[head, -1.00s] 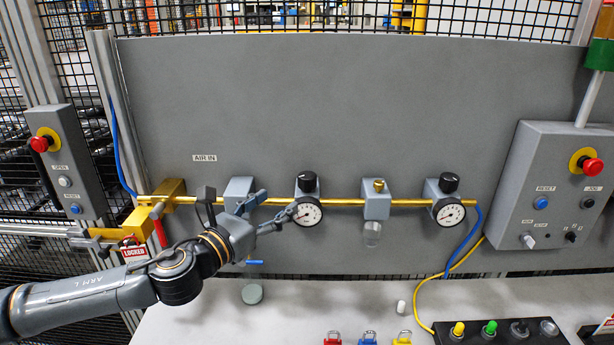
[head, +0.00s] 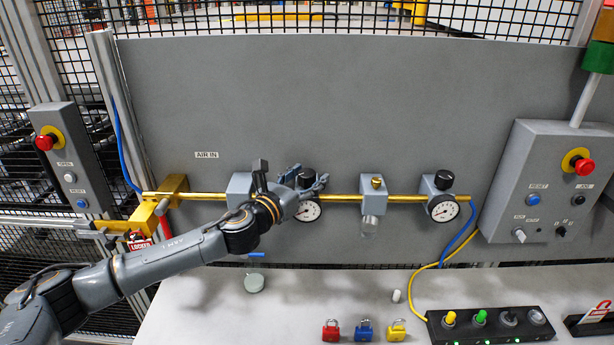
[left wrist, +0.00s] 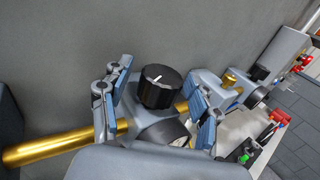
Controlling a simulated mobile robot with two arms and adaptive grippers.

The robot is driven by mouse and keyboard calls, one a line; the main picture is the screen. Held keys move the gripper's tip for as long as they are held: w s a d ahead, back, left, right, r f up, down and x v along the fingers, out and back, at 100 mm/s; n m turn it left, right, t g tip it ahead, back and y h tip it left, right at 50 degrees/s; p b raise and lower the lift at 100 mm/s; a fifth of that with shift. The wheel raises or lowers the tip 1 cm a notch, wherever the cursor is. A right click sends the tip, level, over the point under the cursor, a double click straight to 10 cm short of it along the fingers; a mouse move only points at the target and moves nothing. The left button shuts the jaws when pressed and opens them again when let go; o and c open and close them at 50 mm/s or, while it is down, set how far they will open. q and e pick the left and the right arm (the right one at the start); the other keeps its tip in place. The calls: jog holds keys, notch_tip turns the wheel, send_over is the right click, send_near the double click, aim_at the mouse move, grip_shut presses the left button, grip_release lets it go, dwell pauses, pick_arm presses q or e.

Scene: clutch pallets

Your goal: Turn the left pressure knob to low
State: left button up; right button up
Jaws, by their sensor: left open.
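The left pressure knob (head: 307,176) is black and sits on top of a grey regulator on the brass pipe, above a round white gauge (head: 308,210). In the left wrist view the knob (left wrist: 159,87) shows a white pointer line on its top. My left gripper (head: 303,181) is at this knob. Its fingers stand open on either side of the knob in the left wrist view (left wrist: 155,92), with gaps visible, so it is not gripped. My right gripper is in neither view.
A second black knob (head: 444,180) with a gauge (head: 444,209) is to the right. Between them is a grey unit (head: 373,185) with a brass top. Padlocks (head: 364,331) and a black button box (head: 490,325) are on the bench below. The grey panel above is clear.

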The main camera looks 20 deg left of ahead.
pick_arm(q)
jog(key=shift+c, duration=0.2)
jog(key=c, duration=1.2)
jog(key=shift+o, duration=0.2)
jog(key=shift+y, duration=0.3)
